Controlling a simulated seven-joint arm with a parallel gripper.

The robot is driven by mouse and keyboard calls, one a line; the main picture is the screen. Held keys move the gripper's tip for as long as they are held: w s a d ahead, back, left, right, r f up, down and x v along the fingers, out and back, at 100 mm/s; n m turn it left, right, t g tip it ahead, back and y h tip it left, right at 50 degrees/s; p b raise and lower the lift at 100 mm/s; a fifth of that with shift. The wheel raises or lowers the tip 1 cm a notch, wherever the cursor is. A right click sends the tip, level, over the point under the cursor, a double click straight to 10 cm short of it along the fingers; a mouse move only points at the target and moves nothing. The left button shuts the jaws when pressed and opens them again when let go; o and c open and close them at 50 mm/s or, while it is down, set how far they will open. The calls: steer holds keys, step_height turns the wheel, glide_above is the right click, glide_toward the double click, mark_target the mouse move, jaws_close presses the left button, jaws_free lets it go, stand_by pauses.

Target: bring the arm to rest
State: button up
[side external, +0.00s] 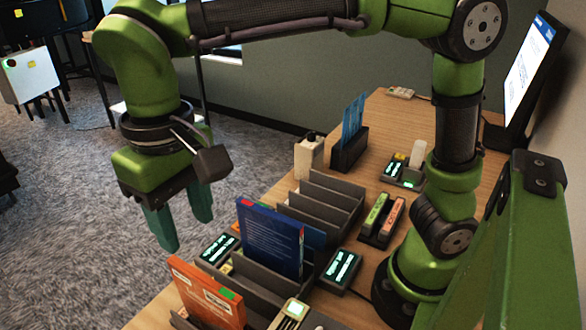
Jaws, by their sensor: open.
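My gripper (181,222) hangs at the left, high beside the table's left edge. Its two teal fingers point down, apart, with nothing between them. The grey carpet shows behind and below it. My green arm spans the top of the view from its mount at the right of the table. A blue book (268,240) stands in a grey slotted rack (322,200), to the right of my gripper. An orange book (205,297) stands tilted at the front, below my gripper. Neither book touches the fingers.
Small lit display boxes (341,270) sit beside the racks; another (216,249) is at the table edge. A dark holder (348,150) with blue cards, a white box (309,157) and a monitor (530,75) stand further back. Open floor (70,220) lies left of the table.

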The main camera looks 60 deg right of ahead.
steer(key=shift+r, duration=0.2)
steer(key=s+d+f+m+t, duration=0.1)
steer(key=d+t, duration=0.1)
steer(key=d, duration=0.5)
steer(key=s+d+f+m+t+y, duration=0.1)
steer(key=d+t, duration=0.2)
steer(key=d, duration=0.5)
steer(key=s+d+f+m+t+y, duration=0.1)
steer(key=d+f+m+t, duration=0.1)
steer(key=d, duration=0.6)
steer(key=shift+s+d, duration=0.2)
steer(key=shift+s, duration=0.15)
steer(key=shift+f, duration=0.1)
